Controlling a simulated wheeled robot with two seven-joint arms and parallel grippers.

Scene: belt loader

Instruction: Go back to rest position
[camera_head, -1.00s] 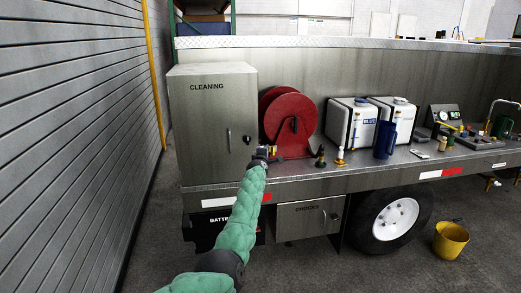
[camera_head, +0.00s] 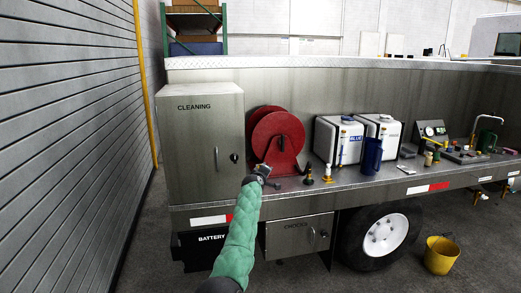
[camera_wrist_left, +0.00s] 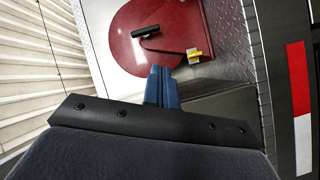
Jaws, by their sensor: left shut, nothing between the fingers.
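My left arm in its green sleeve reaches up from the bottom of the head view. Its gripper (camera_head: 262,172) is in front of the truck bed's edge, just below the red hose reel (camera_head: 277,140). In the left wrist view the blue fingers (camera_wrist_left: 161,86) are together with nothing between them. The reel (camera_wrist_left: 150,35) shows beyond them there, with a black handle and a yellow fitting. The fingers look apart from the reel. My right gripper is not in view.
A metal CLEANING cabinet (camera_head: 200,145) stands left of the reel. Two white tanks (camera_head: 338,140), a blue jug (camera_head: 371,155) and small bottles stand on the truck bed (camera_head: 340,188). A yellow bucket (camera_head: 440,255) is on the floor by the wheel (camera_head: 385,235). A shutter wall (camera_head: 65,130) is at left.

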